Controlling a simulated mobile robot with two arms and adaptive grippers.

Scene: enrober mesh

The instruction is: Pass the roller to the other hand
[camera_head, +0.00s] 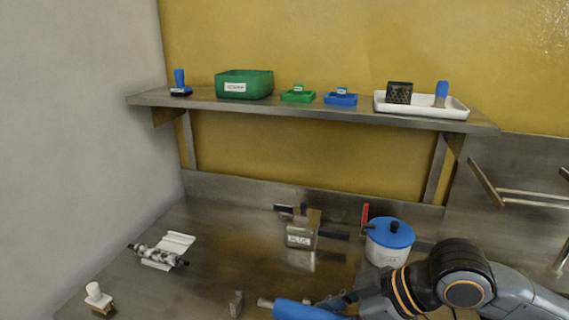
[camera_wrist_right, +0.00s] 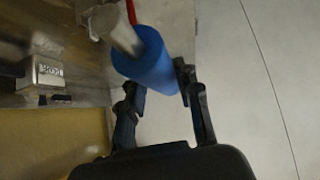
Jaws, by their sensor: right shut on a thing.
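My right gripper (camera_head: 343,301) comes in from the lower right in the head view. It is shut on a blue cylinder with a pale grey end, which I take to be the roller (camera_head: 300,312). In the right wrist view the roller (camera_wrist_right: 150,62) lies between the two black fingers of the gripper (camera_wrist_right: 157,84). Its pale end points away from the palm. In the head view the roller is low at the picture's bottom edge and partly cut off. My left gripper is in neither view.
A speckled cylinder (camera_head: 157,256) lies on a white piece at the left of the steel table (camera_head: 215,235). A white-handled brush (camera_head: 97,294) is at lower left. A blue-lidded pot (camera_head: 388,245) stands close to my right arm. Trays sit on the shelf (camera_head: 320,108).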

